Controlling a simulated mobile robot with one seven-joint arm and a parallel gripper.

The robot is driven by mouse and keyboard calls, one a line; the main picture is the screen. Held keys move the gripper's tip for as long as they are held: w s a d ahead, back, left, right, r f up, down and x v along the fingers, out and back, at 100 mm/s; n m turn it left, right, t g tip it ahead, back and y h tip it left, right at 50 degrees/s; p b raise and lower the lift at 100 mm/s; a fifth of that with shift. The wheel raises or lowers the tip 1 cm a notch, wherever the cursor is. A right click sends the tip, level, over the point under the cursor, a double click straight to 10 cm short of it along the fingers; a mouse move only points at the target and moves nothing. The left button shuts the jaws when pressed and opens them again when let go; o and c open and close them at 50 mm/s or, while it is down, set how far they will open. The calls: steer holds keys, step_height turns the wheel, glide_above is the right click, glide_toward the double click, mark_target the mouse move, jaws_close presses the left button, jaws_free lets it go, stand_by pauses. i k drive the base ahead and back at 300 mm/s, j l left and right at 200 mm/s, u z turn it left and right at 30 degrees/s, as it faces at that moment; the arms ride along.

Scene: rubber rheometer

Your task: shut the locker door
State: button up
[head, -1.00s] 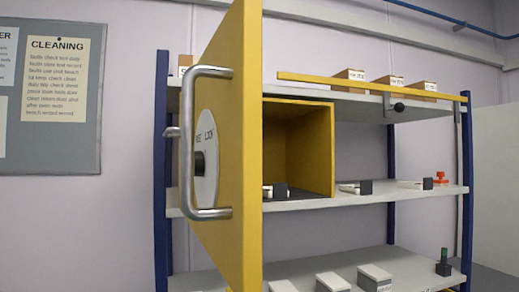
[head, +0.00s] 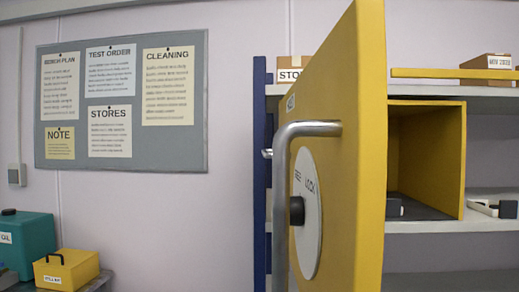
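The yellow locker door (head: 362,150) stands wide open in the head view, swung out toward me and seen at a steep angle. Its outer face carries a curved metal handle (head: 282,185) and a white round dial plate (head: 309,215) with a dark knob (head: 297,210). The locker (head: 453,155) behind it is a yellow box on the shelf, open at the front. My gripper is not in view.
A shelf rack with a blue post (head: 260,170) holds the locker. A yellow bar (head: 430,73) and boxes (head: 487,66) are above. A notice board (head: 120,100) hangs on the left wall. A teal case (head: 27,242) and yellow box (head: 66,270) sit lower left.

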mark_target(329, 150)
steer(key=j+z, duration=0.1)
steer(key=z, duration=0.15)
steer(key=k+j, duration=0.4)
steer(key=k+j+z, duration=0.1)
steer(key=k+j, duration=0.25)
steer(key=j, duration=0.3)
